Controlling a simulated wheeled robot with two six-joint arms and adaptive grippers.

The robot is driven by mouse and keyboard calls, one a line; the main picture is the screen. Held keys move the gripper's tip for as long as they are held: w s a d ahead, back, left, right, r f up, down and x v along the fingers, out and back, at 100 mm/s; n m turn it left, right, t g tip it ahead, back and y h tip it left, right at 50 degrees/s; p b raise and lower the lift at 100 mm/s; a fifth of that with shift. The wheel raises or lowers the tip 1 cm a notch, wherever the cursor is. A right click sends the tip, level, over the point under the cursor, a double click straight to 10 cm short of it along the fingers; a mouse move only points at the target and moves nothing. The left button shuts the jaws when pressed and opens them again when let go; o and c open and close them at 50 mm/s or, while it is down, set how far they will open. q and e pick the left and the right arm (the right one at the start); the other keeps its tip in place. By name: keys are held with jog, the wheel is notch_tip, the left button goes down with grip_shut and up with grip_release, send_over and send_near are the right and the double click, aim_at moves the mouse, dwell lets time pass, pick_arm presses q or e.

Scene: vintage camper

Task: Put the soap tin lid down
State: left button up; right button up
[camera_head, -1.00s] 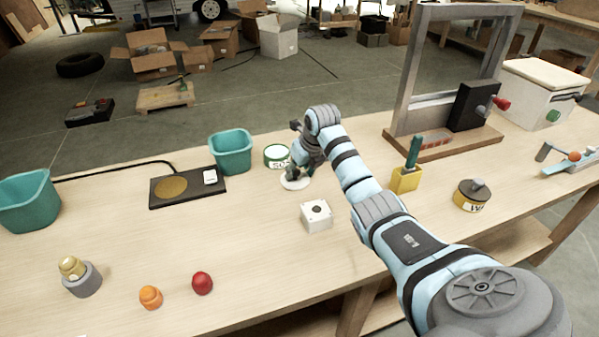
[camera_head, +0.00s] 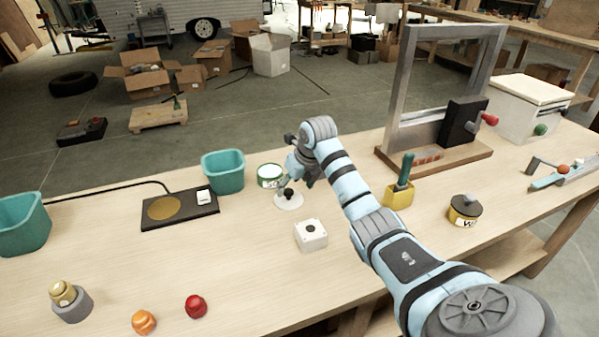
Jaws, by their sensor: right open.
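The soap tin (camera_head: 268,177) is a green and white round tin with lettering on its side, standing at the back of the table right of a teal bin. The soap tin lid (camera_head: 288,200) is a white disc with a dark knob, lying flat on the table in front of the tin. My right gripper (camera_head: 293,180) is just above and behind the lid's knob, open and apart from the lid as far as I can see. My own arm hides part of the gripper. My left gripper is not in view.
A white box with a dark button (camera_head: 311,236) stands in front of the lid. A teal bin (camera_head: 223,173) and a black plate (camera_head: 180,208) are to the left. A yellow holder (camera_head: 399,196) stands right of my arm.

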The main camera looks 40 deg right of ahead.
jog(key=v, duration=0.9)
jog(key=shift+r+p, duration=0.25)
jog(key=shift+p, duration=0.2)
jog(key=shift+s, duration=0.1)
